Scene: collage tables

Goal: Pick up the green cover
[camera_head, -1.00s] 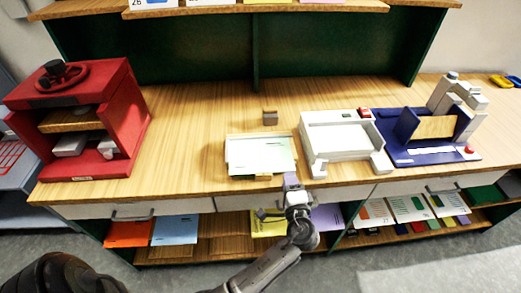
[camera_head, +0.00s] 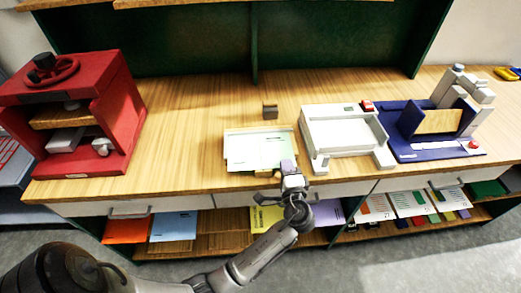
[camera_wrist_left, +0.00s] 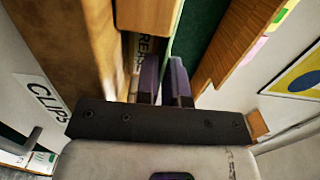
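A pale green sheet (camera_head: 262,150), the only cover-like green thing on the tabletop, lies in a shallow white tray (camera_head: 228,153) near the table's front edge. My left gripper (camera_head: 288,166) is at the front right corner of the tray, its purple fingertips overlapping that corner in the head view. I cannot tell whether it touches the sheet. My right gripper is not in view.
A small brown block (camera_head: 270,112) stands behind the tray. A white machine (camera_head: 342,137) stands close on the right, then a blue one (camera_head: 415,155). A red press (camera_head: 75,115) is at the left.

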